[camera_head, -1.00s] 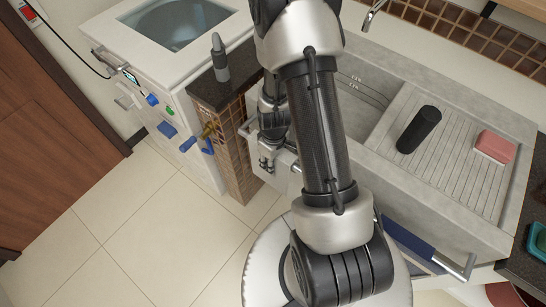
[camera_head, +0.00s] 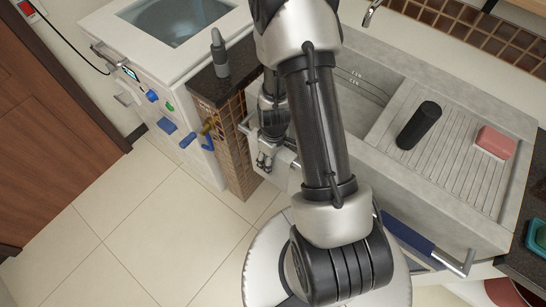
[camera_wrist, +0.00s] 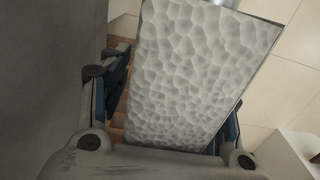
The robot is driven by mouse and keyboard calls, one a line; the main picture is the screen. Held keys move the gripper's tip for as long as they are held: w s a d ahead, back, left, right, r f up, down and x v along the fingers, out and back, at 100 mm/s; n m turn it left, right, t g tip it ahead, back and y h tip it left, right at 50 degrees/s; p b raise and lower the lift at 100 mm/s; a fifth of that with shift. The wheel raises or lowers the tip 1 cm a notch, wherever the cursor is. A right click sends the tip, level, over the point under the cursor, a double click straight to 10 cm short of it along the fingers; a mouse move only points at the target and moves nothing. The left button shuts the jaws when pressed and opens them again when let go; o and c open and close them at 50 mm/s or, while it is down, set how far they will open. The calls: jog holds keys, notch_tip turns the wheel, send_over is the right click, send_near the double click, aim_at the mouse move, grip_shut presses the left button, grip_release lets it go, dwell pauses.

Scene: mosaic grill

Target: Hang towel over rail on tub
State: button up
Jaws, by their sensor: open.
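The grey stone tub (camera_head: 450,215) stands at the right in the head view. A metal rail (camera_head: 466,264) runs along its front, with a dark blue cloth (camera_head: 408,238) on its right part. My gripper (camera_head: 265,161) points down by the tub's left front, near the rail's left end. In the wrist view my gripper (camera_wrist: 168,110) is open, its fingers on either side of a pale, bubble-textured flat piece (camera_wrist: 190,70). I cannot tell whether this piece is the towel, or whether the fingers touch it. My arm hides the rail's middle.
A black cylinder (camera_head: 419,125) and a pink block (camera_head: 494,142) sit on the tub's ribbed board. The tiled floor (camera_head: 140,230) is clear at the left.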

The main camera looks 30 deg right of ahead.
jog(key=r, duration=1.2)
jog(key=shift+s, duration=0.2)
jog(key=shift+w+a+r, duration=0.1)
jog(key=shift+a+r, duration=0.05)
jog(key=shift+r, duration=0.25)
jog(key=s+a+r+m+t, duration=0.1)
jog(key=s+a+r, duration=0.2)
jog(key=r, duration=0.5)
jog(key=s+a+r+m+t, duration=0.1)
jog(key=s+a+r, duration=0.3)
jog(key=r, duration=0.4)
jog(key=s+a+r+m+t, duration=0.2)
jog(key=s+a+r, duration=0.1)
jog(key=s+r, duration=0.3)
notch_tip(320, 180, up, 2)
jog(key=shift+a+r, duration=0.1)
jog(key=shift+a, duration=0.15)
